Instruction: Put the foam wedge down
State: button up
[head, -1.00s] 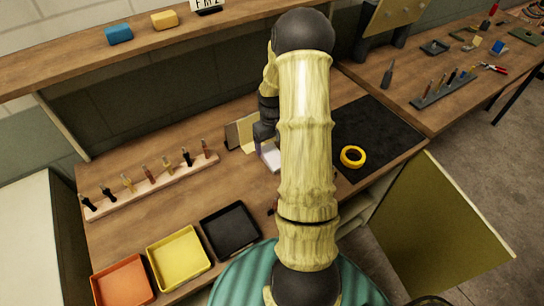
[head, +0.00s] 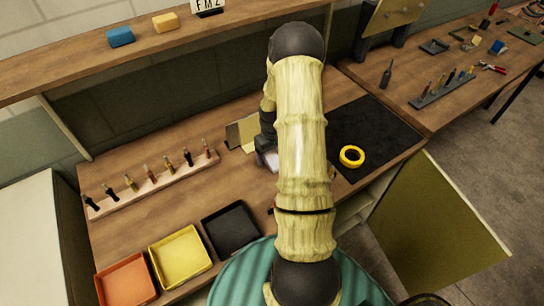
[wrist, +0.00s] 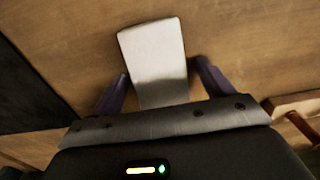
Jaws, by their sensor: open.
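The pale grey-white foam wedge (wrist: 152,52) lies on the wooden bench top in the wrist view, its near end between the two purple fingers. My gripper (wrist: 162,88) is open, with a gap showing between each finger and the wedge. In the head view a small pale part of the wedge (head: 271,161) shows beside my arm; the rest is hidden behind the arm and gripper.
A black mat (head: 372,128) with a yellow tape roll (head: 351,156) lies to the right. A tool rack (head: 150,184) stands to the left. Black (head: 231,232), yellow (head: 180,256) and orange (head: 126,282) trays line the front edge. A folded tan card-like thing (head: 241,131) stands behind.

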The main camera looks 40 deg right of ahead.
aim_at(272, 154)
jog(key=shift+c, duration=0.4)
jog(key=c, duration=1)
jog(key=shift+c, duration=0.2)
notch_tip(272, 154, up, 18)
jog(key=b, duration=0.2)
